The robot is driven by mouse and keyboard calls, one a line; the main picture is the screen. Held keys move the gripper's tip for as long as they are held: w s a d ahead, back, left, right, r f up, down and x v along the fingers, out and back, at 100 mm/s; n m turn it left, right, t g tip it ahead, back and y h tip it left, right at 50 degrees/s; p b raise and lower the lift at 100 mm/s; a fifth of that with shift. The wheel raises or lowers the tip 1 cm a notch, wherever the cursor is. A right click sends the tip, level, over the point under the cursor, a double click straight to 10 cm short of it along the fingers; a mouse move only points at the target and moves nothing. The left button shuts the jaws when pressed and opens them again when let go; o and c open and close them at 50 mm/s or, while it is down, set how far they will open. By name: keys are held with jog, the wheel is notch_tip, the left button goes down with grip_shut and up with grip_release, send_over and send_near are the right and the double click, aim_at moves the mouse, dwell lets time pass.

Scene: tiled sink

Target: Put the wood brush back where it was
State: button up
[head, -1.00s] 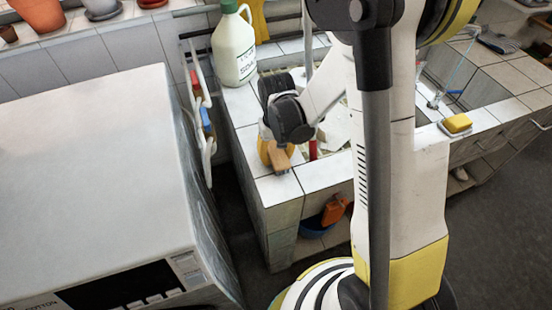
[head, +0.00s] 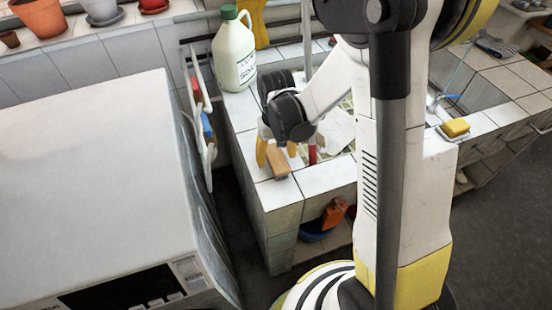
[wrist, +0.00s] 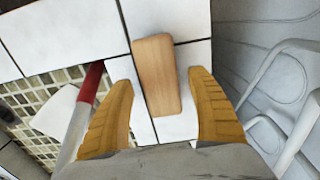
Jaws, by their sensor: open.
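The wood brush (head: 278,162) shows as a plain wooden block on the white tiled ledge at the near left corner of the sink. In the wrist view the block (wrist: 157,70) lies lengthwise on the tiles, between my two yellow fingers. My gripper (head: 277,150) is open, with one finger on each side of the block; in the wrist view (wrist: 161,88) a gap shows between the block and each finger. Any bristles on its underside are hidden.
A white soap jug (head: 234,52) stands behind my gripper on the ledge. A washing machine (head: 90,170) and a white rack (head: 205,125) are on the left. A yellow sponge (head: 455,127) lies on the right ledge.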

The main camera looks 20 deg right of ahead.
notch_tip(320, 180, up, 10)
jog(key=p, duration=0.3)
notch_tip(320, 180, up, 9)
jog(key=t, duration=0.3)
send_over(276, 158)
jog(key=s, duration=0.5)
jog(key=s+r+t, duration=0.4)
jog(key=s+r, duration=0.1)
jog(key=s, duration=0.2)
jog(key=shift+s, duration=0.35)
jog(key=shift+d, duration=0.1)
